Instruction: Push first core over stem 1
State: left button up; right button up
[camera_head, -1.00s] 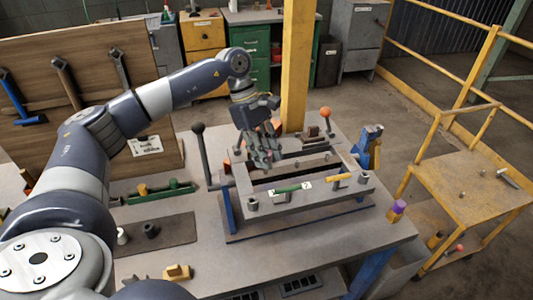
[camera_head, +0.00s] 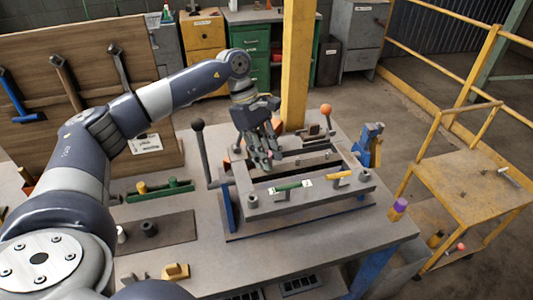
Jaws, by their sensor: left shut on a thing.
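My left gripper (camera_head: 266,160) is over the left part of a grey rectangular mould frame (camera_head: 315,190) on the workbench, pointing down. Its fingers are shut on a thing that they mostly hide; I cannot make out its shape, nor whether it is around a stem. A few small upright pegs (camera_head: 327,155) show inside the frame; I cannot tell which is stem 1. A dark hollow cylinder (camera_head: 149,229) stands on a dark mat (camera_head: 165,240) at the left front. My right gripper is not in view.
A black-knobbed lever (camera_head: 198,126) stands left of the frame and an orange-knobbed one (camera_head: 326,110) behind it. A blue clamp-like tool (camera_head: 371,140) is at the right. A yellow post (camera_head: 295,60) rises behind the bench. The bench front (camera_head: 300,258) is mostly clear.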

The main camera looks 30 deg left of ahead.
pick_arm(q)
jog(key=shift+f+b, duration=0.85)
jog(key=shift+f, duration=0.25)
jog(key=o, duration=1)
jog(key=shift+r, duration=0.1)
jog(key=shift+o, duration=0.6)
jog(key=v, duration=1.2)
